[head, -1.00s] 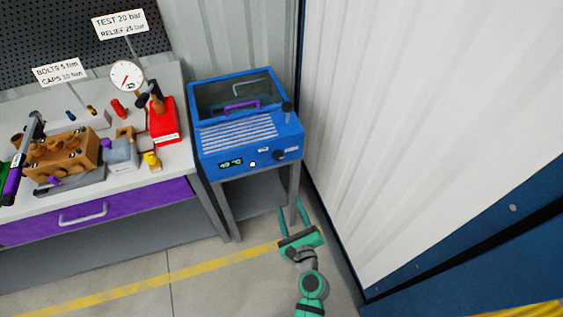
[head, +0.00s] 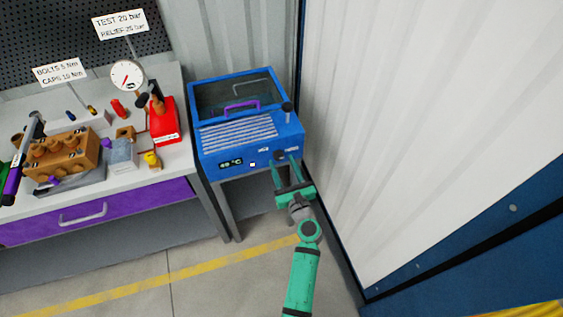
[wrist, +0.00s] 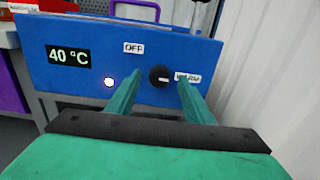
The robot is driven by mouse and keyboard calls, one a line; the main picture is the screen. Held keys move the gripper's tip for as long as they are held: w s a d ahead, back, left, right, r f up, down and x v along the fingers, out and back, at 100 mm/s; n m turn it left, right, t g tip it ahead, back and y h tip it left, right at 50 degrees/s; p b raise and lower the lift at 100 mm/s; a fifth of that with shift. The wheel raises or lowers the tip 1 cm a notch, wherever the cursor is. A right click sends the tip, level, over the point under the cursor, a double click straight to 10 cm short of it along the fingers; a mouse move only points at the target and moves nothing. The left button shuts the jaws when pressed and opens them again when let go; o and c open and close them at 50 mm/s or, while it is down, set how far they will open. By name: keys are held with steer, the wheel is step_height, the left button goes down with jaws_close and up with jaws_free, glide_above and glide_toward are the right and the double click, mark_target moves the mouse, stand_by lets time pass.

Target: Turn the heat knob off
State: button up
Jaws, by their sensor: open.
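The heat knob (wrist: 159,77) is a round black dial with a light mark on the front of the blue heater box (head: 246,129). An OFF label (wrist: 134,48) sits up and left of it, and a second label (wrist: 188,77), partly hidden by a finger, sits to its right. The mark lies about level, toward the second label. My gripper (wrist: 157,85) is open, with one green finger on each side of the knob in the wrist view; I cannot tell whether they touch it. In the head view my gripper (head: 285,158) covers most of the knob.
A display (wrist: 69,56) reads 40 °C, with a lit white button (wrist: 109,79) beside it. A white corrugated wall (head: 400,120) stands close on the right. A workbench (head: 100,212) with a purple drawer, a pump block and a red gauge stand is on the left.

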steer(key=shift+x, duration=0.85)
steer(key=shift+c, duration=0.2)
steer(key=c, duration=1)
